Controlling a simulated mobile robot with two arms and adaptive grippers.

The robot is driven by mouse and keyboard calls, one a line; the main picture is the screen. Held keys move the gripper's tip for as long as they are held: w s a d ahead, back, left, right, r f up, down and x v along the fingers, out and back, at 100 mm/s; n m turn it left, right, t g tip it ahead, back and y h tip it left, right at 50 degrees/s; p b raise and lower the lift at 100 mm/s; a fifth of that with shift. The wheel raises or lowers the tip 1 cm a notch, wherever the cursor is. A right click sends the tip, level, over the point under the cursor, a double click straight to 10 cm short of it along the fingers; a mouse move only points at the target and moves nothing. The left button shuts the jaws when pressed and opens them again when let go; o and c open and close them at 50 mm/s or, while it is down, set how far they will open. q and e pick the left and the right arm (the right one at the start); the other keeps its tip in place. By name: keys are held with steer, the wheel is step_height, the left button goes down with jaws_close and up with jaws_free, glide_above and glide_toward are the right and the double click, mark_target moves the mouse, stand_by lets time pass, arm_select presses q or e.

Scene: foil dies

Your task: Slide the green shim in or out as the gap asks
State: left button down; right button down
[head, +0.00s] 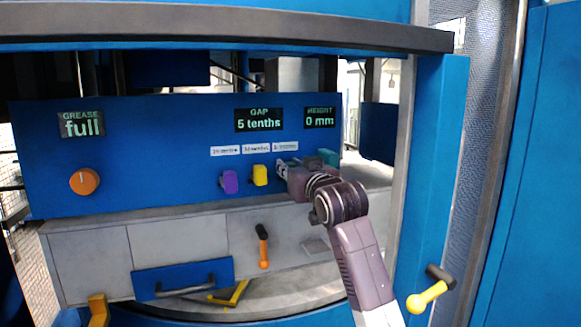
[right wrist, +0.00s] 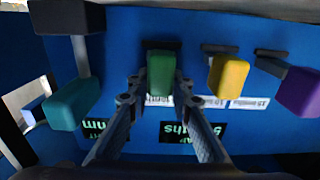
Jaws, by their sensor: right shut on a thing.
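The green shim (right wrist: 162,72) stands out from its slot in the blue panel, in the middle of the right wrist view. My right gripper (right wrist: 161,88) is shut on it, one finger on each side. In the head view my right gripper (head: 289,168) is at the panel and hides most of the green shim. The gap display (head: 259,120) reads 5 tenths. A yellow shim (head: 260,175) and a purple shim (head: 229,180) stick out to the left. My left gripper is not in view.
A teal block (head: 327,158) on a stem is close on the right. White labels (head: 256,149) sit above the shims, too small to read surely. Other displays read height 0 mm (head: 319,117) and grease full (head: 82,124). An orange knob (head: 85,181) is far left.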

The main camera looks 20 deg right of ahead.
steer(key=shift+w, duration=0.25)
steer(key=shift+s+r, duration=0.1)
steer(key=shift+s, duration=0.05)
steer(key=c, duration=2)
jaws_free()
steer(key=shift+o, duration=1.3)
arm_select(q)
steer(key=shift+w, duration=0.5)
arm_select(e)
steer(key=s, duration=1.2)
steer(key=shift+d, duration=0.2)
steer(key=shift+c, duration=0.3)
